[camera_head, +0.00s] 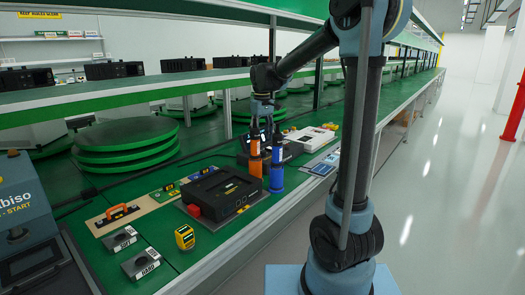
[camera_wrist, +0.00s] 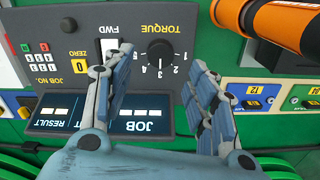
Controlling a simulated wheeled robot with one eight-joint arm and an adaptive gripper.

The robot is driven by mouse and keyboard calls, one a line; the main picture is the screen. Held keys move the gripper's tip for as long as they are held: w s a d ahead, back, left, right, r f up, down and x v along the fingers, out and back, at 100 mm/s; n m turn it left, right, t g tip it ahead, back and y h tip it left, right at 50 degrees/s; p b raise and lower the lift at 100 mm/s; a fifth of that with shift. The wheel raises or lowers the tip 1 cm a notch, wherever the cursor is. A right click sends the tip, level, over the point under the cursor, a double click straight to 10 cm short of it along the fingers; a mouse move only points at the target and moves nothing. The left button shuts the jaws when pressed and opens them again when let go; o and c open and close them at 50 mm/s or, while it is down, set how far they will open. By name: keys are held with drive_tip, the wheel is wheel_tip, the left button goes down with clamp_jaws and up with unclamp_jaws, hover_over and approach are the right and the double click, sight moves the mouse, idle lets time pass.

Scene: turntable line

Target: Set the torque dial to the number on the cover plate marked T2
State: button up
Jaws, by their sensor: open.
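The torque dial (camera_wrist: 161,53) is a black knob on a dark controller panel (camera_wrist: 190,35), upside down in the wrist view. In the head view my gripper (camera_head: 263,107) is over the bench near the controller.
An orange screwdriver (camera_wrist: 274,22) crosses the wrist view's upper right; in the head view it (camera_head: 255,162) stands beside a blue one (camera_head: 277,168). A black case (camera_head: 222,193) lies on the green bench. Green round turntables (camera_head: 125,145) stand behind.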

sight(262, 151)
drive_tip(key=shift+f, duration=2.95)
drive_tip(key=shift+c, duration=0.4)
drive_tip(key=c, duration=1)
